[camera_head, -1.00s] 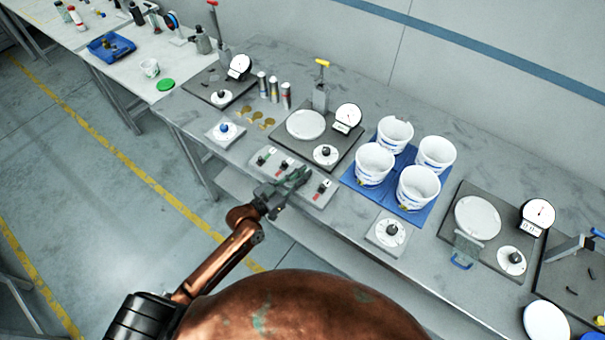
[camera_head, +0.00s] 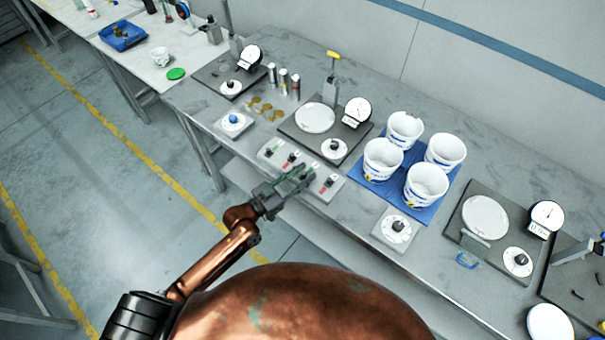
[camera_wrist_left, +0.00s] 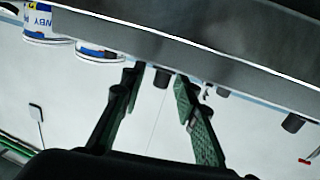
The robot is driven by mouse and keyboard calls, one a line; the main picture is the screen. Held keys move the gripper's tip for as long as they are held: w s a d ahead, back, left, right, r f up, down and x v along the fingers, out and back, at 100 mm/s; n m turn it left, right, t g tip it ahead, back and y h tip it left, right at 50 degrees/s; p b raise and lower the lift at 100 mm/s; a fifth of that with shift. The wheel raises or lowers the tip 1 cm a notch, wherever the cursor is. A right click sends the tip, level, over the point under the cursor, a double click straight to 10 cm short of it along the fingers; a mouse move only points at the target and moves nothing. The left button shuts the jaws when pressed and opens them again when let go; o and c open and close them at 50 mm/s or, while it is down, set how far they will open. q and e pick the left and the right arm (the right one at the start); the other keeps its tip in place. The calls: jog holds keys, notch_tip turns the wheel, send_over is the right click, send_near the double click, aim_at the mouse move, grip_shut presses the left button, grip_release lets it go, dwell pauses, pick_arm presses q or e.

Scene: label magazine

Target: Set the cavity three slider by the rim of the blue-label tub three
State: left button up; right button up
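The slider panel (camera_head: 328,190) is a grey box at the bench's front edge with several dark-knobbed sliders and small red marks. Its slot numbers are too small to read. My left gripper (camera_head: 300,178) is over the panel's right half and hides part of it. In the left wrist view the fingers of my left gripper (camera_wrist_left: 160,82) are apart, with a dark knob (camera_wrist_left: 162,78) showing between the tips; contact cannot be told. Several white tubs (camera_head: 425,186) with blue markings stand on a blue mat (camera_head: 374,185); their numbers are unreadable here. My right gripper is not in view.
A scale plate (camera_head: 315,118), a dial gauge (camera_head: 357,111) and a knob plate (camera_head: 334,150) stand behind the panel. Another knob box (camera_head: 396,229) sits to its right, near the front edge. Several small cylinders (camera_head: 283,78) stand at the back left.

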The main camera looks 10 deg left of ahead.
pick_arm(q)
jog(key=v, duration=1.2)
jog(key=shift+f, duration=0.1)
dwell(0.4)
